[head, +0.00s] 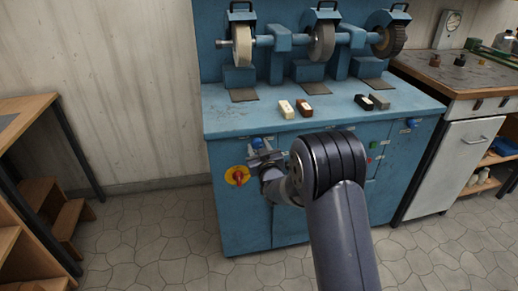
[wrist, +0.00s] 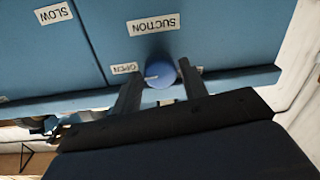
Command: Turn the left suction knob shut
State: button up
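The left suction knob is round and blue and sits on the blue cabinet front; it shows in the head view (head: 257,143) just above my gripper (head: 264,157). In the wrist view the knob (wrist: 160,75) lies between the two dark fingers of my gripper (wrist: 159,88). The fingers are apart, with a small gap seen on each side of the knob. I cannot tell how deep they reach around it. A pale mark on the knob points toward the OPEN label (wrist: 124,68). The SUCTION label (wrist: 153,24) is beside the knob.
A red and yellow switch (head: 238,175) sits below left of my gripper. Another blue knob (head: 411,123) is at the cabinet's right. Floor (head: 150,230) is free at left, before a wooden step (head: 70,218).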

jog(key=c, duration=0.6)
jog(key=shift+f+n+b, duration=0.1)
jog(key=shift+n+b, duration=0.2)
jog(key=shift+b, duration=0.15)
jog(key=shift+f+n+b, duration=0.1)
jog(key=shift+n+b, duration=0.4)
jog(key=shift+b, duration=0.35)
jog(key=n+b, duration=0.2)
jog(key=b, duration=0.1)
jog(key=n+b, duration=0.4)
jog(key=shift+n+b, duration=0.3)
jog(key=shift+n, duration=0.1)
jog(key=n+b, duration=0.2)
jog(key=n, duration=0.2)
jog(key=shift+r+b, duration=0.2)
jog(key=shift+b, duration=0.15)
jog(key=n+b, duration=0.1)
jog(key=n, duration=0.4)
jog(key=shift+r+h, duration=0.1)
jog(key=shift+h, duration=0.3)
